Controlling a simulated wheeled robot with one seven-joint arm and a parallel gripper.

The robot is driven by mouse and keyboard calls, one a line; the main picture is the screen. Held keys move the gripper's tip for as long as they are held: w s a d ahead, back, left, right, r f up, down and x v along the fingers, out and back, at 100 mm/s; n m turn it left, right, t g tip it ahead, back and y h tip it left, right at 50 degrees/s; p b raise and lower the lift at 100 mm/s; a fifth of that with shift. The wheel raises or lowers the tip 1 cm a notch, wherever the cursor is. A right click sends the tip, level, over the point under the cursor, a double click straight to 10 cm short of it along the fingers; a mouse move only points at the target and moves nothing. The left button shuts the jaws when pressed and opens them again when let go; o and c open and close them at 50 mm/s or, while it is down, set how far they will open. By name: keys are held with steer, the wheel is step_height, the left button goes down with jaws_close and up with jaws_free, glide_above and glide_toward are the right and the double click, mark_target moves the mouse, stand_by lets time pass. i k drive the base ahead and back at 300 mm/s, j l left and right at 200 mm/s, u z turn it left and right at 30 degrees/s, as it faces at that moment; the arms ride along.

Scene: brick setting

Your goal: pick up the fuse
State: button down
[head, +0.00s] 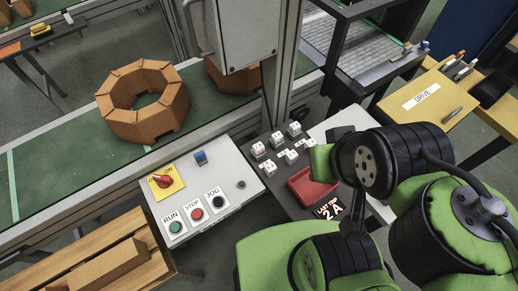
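A dark panel (263,185) lies right of the white control box and carries several small white blocks with dark marks (294,128), like fuse holders. Smaller white pieces (291,157) lie among them. I cannot tell which piece is the fuse at this size. A red tray (300,183) on the panel looks empty where it shows, its right part covered by my arm. A black label reading "LAST TRIP 2A" (328,208) is in front of it. My green and black arm fills the lower right; no gripper fingers show.
The white control box (228,181) has a red rotary switch (162,181) and RUN, STOP and JOG buttons. A brick-coloured ring (117,122) sits on the green conveyor behind. A metal post and grey cabinet (235,30) stand behind the panel.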

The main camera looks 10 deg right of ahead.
mark_target(258, 148)
steer(key=j+z, duration=0.15)
steer(key=z, duration=0.2)
steer(key=j+z, duration=0.1)
steer(key=z, duration=0.25)
steer(key=j+z, duration=0.15)
steer(key=z, duration=0.2)
steer(key=j+u, duration=0.1)
steer(key=u, duration=0.35)
steer(key=j+u, duration=0.1)
steer(key=u, duration=0.35)
steer(key=j+u, duration=0.1)
steer(key=u, duration=0.35)
steer(key=j+u, duration=0.1)
steer(key=u, duration=0.35)
steer(key=i+l, duration=0.05)
